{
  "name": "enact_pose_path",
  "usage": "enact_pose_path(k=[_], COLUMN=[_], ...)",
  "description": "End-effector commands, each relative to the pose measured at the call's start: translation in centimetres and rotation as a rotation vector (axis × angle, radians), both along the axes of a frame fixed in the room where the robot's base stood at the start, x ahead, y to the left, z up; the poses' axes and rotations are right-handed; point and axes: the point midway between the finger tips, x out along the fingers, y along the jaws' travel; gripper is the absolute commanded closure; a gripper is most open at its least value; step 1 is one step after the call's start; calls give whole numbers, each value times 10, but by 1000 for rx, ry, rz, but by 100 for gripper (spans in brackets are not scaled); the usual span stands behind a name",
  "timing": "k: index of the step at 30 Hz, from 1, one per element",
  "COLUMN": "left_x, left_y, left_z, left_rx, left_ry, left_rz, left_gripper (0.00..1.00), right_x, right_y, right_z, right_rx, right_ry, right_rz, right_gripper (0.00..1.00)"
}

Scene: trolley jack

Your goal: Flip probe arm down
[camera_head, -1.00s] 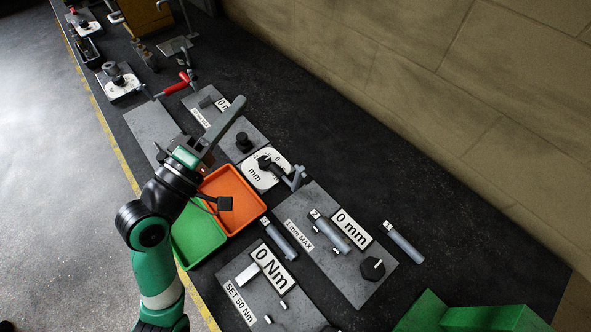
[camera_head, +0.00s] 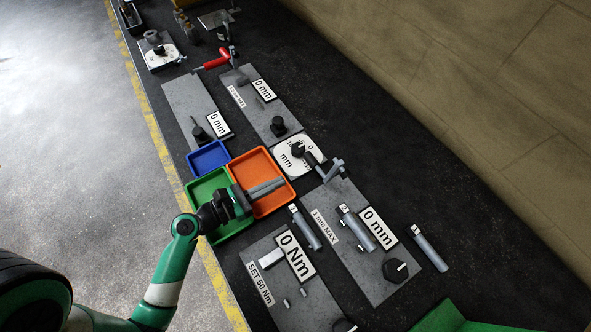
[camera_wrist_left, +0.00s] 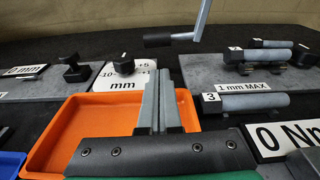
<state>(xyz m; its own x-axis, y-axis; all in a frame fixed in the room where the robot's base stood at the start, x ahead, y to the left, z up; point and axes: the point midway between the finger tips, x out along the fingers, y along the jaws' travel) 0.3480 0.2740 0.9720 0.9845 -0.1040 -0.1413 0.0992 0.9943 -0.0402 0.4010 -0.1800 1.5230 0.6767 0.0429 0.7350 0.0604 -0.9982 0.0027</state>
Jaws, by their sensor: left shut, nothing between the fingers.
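My left gripper (camera_head: 279,184) is shut and empty above the orange tray (camera_head: 252,166); its two grey fingers (camera_wrist_left: 161,95) lie side by side in the left wrist view. A grey jointed arm with a black grip (camera_head: 314,160), perhaps the probe arm, stands at the white mm dial plate (camera_head: 291,170), beyond the fingertips and apart from them. In the left wrist view the arm is raised, its black grip (camera_wrist_left: 158,41) level above the table and its grey rod running up out of frame. My right gripper is not in view.
A green tray (camera_head: 233,228) and a blue tray (camera_head: 208,157) adjoin the orange one. Grey plates with 0 mm (camera_head: 377,227) and 0 Nm (camera_head: 296,254) labels, knobs and grey cylinders lie nearby. A wall bounds the right side; dark table along it is clear.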

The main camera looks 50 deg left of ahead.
Motion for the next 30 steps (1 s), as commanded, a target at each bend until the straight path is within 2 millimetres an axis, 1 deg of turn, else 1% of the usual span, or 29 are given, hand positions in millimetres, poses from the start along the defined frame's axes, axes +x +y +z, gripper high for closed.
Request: enact_pose_path(k=[5, 12, 15, 20, 30], left_x=[26, 72, 85, 94, 94], left_y=[-4, -9, -10, -10, -11], left_z=[-4, -10, -12, -13, -13], left_rx=[4, 4, 3, 3, 4], left_ry=[-4, -5, -2, -2, -1], left_rz=[-7, -5, -3, -1, -2], left_gripper=[100, 100, 100, 100, 100], right_x=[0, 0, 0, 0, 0], right_y=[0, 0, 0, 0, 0], right_z=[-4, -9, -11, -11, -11], right_rx=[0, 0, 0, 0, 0], right_ry=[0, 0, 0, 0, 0], right_rz=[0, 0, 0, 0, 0], right_gripper=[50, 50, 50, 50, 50])
